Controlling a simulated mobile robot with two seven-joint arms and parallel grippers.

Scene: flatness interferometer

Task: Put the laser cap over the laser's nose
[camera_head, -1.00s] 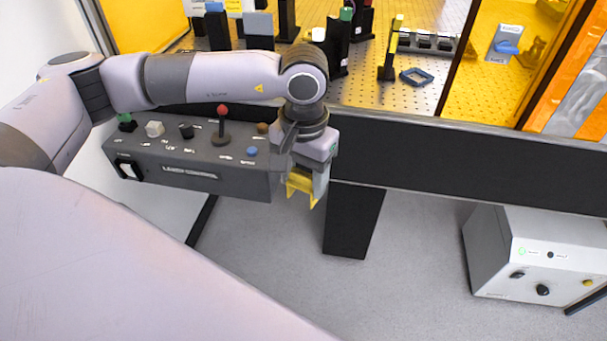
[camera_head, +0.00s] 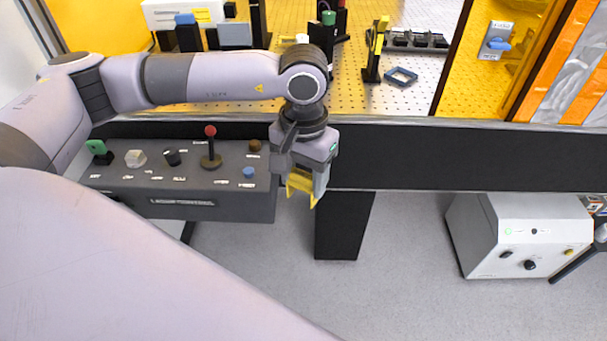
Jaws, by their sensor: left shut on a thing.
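My left gripper (camera_head: 308,187) is in front of the table's dark front edge, beside the right end of the grey control box. It points down and is shut on a yellow piece (camera_head: 301,183), partly hidden by the gripper; I cannot tell for sure whether this is the laser cap. A white box with a yellow label (camera_head: 185,14), at the upper left on the table, may be the laser. Its lower part is behind other parts, and I cannot make out its nose. My right gripper is out of view.
The control box (camera_head: 245,206) with knobs and a red-topped lever (camera_head: 210,148) fronts the table. Optics posts, a blue frame (camera_head: 401,77) and a dark rack (camera_head: 418,40) stand on the perforated tabletop (camera_head: 345,98). A white cabinet (camera_head: 540,232) stands lower right on open floor.

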